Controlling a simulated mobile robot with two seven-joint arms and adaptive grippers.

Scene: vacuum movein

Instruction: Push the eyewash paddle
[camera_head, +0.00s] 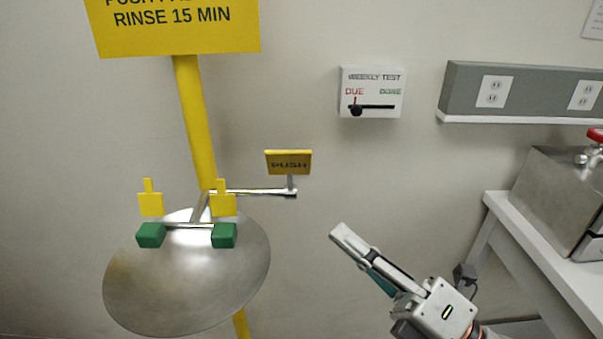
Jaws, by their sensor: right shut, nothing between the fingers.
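The eyewash paddle (288,162) is a small yellow plate marked PUSH. It stands upright at the right end of a metal lever (255,192) beside the yellow post (190,115). The round metal eyewash bowl (187,285) is below and to the left, with two green nozzle heads (224,235) and yellow tabs above them. My right gripper (345,240) is shut and empty. Its fingertips point up and left, below and right of the paddle, with a clear gap in the picture. My left gripper does not show.
A yellow rinse sign (178,20) tops the post. A weekly test box (371,92) and a grey outlet strip (525,90) are on the wall. A bench (540,250) with a metal sink unit (570,195) stands at right. The space between paddle and gripper looks free.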

